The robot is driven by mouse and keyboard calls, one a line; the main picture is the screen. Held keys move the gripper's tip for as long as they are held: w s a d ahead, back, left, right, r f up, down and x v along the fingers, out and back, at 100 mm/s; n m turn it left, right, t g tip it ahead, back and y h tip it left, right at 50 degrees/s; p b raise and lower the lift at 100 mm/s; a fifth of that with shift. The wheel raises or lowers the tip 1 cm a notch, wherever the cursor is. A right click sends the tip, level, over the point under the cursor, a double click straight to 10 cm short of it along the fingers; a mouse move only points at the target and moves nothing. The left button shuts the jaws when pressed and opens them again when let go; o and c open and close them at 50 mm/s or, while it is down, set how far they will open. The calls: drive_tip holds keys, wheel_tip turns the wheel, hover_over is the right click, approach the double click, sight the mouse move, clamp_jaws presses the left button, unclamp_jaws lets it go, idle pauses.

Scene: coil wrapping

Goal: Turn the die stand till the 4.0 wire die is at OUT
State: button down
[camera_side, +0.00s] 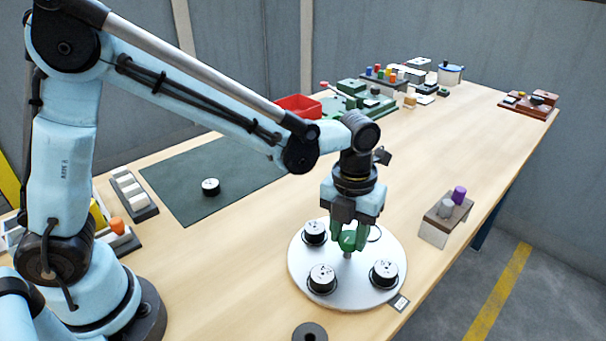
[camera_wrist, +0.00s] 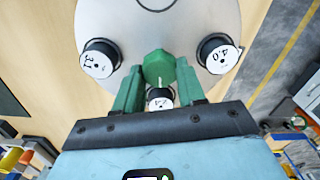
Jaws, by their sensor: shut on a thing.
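The die stand (camera_side: 347,294) is a round pale disc on the table with black wire dies with white tops and one empty ring. My gripper (camera_side: 348,240) is shut on the green centre knob (camera_wrist: 159,68). The 4.0 die (camera_wrist: 218,53) is at the right in the wrist view. In the side view it appears to be the lower-right die (camera_side: 385,274). A small tag (camera_side: 398,303), lettering unreadable, lies at the disc's front-right edge. The die is near it, a little behind the line from the knob to the tag.
Another die (camera_side: 210,187) lies on the dark mat (camera_side: 190,210). A black ring (camera_side: 310,332) is at the front edge. A red bin (camera_side: 298,105) and several fixtures are further back.

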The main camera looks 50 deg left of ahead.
sight(347, 236)
drive_tip(key=shift+m, duration=0.8)
drive_tip(key=shift+w, duration=0.1)
drive_tip(key=c, duration=0.7)
unclamp_jaws()
drive_tip(key=shift+o, duration=0.2)
wheel_tip(347, 236, up, 12)
drive_tip(key=shift+a, duration=0.2)
drive_tip(key=s+a+f+n+t, duration=0.1)
drive_tip(key=a+n, duration=0.4)
drive_tip(key=n, duration=0.6)
drive_tip(key=s+a+f+n+t, duration=0.1)
drive_tip(key=s+a+n+t, duration=0.2)
drive_tip(key=n, duration=0.9)
drive_tip(key=s+a+f+n+t, duration=0.1)
drive_tip(key=s+a+n+t, duration=0.2)
drive_tip(key=n, duration=0.8)
drive_tip(key=s+a, duration=0.2)
drive_tip(key=a, duration=0.2)
drive_tip(key=shift+f, duration=0.3)
